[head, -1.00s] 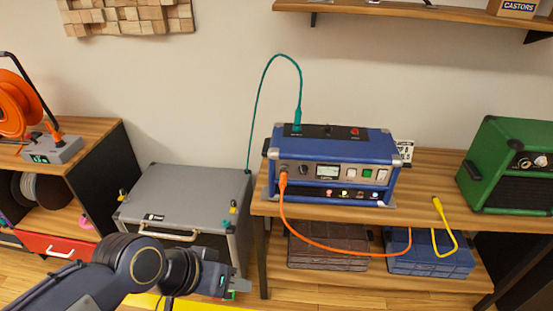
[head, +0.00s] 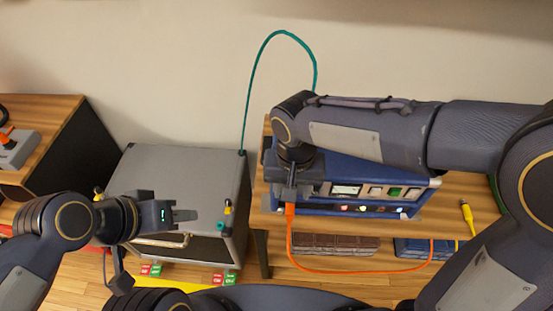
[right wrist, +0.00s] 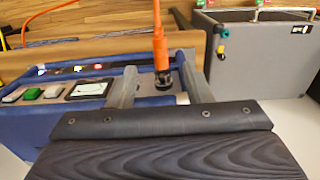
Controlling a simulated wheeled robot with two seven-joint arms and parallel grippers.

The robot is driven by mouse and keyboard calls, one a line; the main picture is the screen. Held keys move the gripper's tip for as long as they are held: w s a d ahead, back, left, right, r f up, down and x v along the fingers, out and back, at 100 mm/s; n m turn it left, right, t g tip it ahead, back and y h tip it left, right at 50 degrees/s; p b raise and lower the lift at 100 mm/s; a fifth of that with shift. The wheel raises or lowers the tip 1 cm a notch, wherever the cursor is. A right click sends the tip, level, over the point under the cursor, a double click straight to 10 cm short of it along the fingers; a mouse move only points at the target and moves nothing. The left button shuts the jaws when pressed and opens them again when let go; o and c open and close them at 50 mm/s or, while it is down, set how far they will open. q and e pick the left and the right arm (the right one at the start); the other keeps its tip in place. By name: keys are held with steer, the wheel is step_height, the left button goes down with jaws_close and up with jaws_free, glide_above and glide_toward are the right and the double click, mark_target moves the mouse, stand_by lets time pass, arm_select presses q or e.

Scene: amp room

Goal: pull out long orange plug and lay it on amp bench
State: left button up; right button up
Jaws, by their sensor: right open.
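The long orange plug (head: 290,210) sits in the front of the blue amp (head: 355,172), its cord looping down to the right. In the right wrist view the plug (right wrist: 160,48) stands between the fingers of my right gripper (right wrist: 158,70), which is open with gaps beside the plug. In the head view my right gripper (head: 290,193) is at the amp's front left, partly hiding it. The amp stands on the wooden amp bench (head: 482,208). My left gripper (head: 185,215) hangs over the grey cabinet's front; its finger gap cannot be made out.
The grey cabinet (head: 190,170) stands left of the bench, with a teal cable (head: 247,105) rising from it. A yellow plug (head: 467,215) lies on the bench's right part. My right arm covers much of the amp and bench.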

mark_target(290, 208)
steer(key=shift+a+f, duration=0.1)
steer(key=shift+f, duration=3.8)
steer(key=shift+s, duration=0.1)
jaws_close()
